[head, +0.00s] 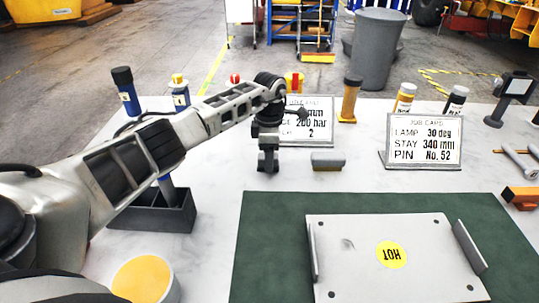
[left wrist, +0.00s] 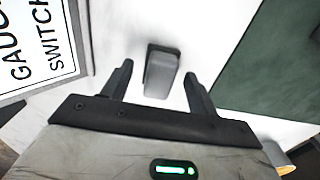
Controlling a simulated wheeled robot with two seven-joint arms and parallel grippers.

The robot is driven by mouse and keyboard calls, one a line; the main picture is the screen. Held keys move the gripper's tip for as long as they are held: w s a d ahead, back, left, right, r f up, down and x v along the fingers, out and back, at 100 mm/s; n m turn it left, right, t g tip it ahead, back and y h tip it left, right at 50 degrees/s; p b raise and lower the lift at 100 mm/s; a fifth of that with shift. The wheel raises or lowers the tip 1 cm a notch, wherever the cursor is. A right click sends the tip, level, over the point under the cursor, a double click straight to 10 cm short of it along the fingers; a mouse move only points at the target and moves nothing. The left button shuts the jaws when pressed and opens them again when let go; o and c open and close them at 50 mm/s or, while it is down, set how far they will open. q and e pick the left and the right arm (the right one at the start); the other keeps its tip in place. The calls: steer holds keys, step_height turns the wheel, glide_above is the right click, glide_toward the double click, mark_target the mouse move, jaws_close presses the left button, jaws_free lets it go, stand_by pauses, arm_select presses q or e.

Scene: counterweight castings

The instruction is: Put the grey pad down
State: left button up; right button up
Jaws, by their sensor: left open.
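The grey pad (head: 328,161) is a small block lying on the white tabletop, just behind the green mat. My left gripper (head: 268,166) points down a little to the left of the pad in the head view, with a gap between them. In the left wrist view my left gripper (left wrist: 158,70) is open, and the pad (left wrist: 160,76) shows between and beyond its fingertips. Nothing is held in it. My right gripper is not in view.
The green mat (head: 263,240) carries a grey plate (head: 350,235) with a yellow HOT label. Behind the pad stand a sign (head: 318,110) and a job card (head: 424,140). A dark box (head: 155,215) and a yellow-topped tub (head: 145,280) are at left. White table around the pad is clear.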

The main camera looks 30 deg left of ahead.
arm_select(q)
step_height(320, 180, up, 11)
steer(key=p, duration=0.1)
steer(key=shift+p, duration=0.35)
stand_by(0.3)
